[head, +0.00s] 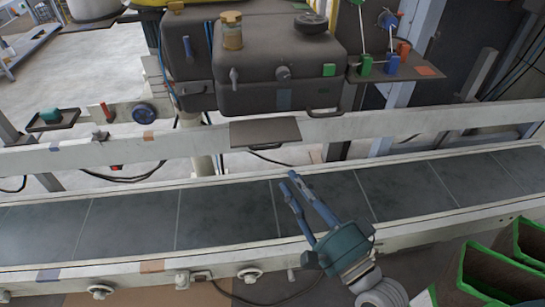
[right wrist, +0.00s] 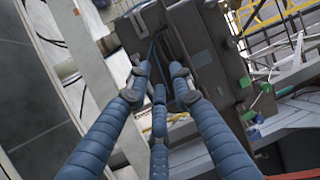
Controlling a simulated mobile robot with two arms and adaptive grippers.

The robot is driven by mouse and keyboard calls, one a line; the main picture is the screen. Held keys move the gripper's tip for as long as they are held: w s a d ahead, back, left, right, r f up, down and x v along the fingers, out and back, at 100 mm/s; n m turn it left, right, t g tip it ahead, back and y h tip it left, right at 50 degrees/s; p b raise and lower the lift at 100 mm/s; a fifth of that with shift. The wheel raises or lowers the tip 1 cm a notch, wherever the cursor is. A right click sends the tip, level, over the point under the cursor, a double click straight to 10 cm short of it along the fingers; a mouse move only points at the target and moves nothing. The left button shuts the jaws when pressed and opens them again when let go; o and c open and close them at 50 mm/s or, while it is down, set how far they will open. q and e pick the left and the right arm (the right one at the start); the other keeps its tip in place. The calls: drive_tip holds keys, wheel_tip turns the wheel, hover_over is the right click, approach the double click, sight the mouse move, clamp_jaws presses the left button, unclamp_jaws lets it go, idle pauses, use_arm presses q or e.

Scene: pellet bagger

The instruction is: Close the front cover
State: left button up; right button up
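A flat dark panel (head: 265,132) juts out below the housing. I cannot tell for sure which of these parts is the front cover. My right gripper (head: 289,182) is over the conveyor, below and in front of the panel and apart from it. Its blue fingers are spread and empty. In the right wrist view the fingers (right wrist: 159,78) point toward dark machine parts (right wrist: 210,50). My left gripper is not in view.
The conveyor belt (head: 130,220) runs across the picture and is bare. A pale rail (head: 400,128) crosses between belt and housing. Green-rimmed bins (head: 490,272) stand at lower right. A small shelf with coloured parts (head: 400,68) is right of the housing.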

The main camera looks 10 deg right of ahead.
sight(265, 137)
drive_tip(key=p+x, duration=0.1)
drive_tip(key=x, duration=0.9)
drive_tip(key=shift+p, duration=0.4)
drive_tip(key=shift+f, duration=0.1)
clamp_jaws()
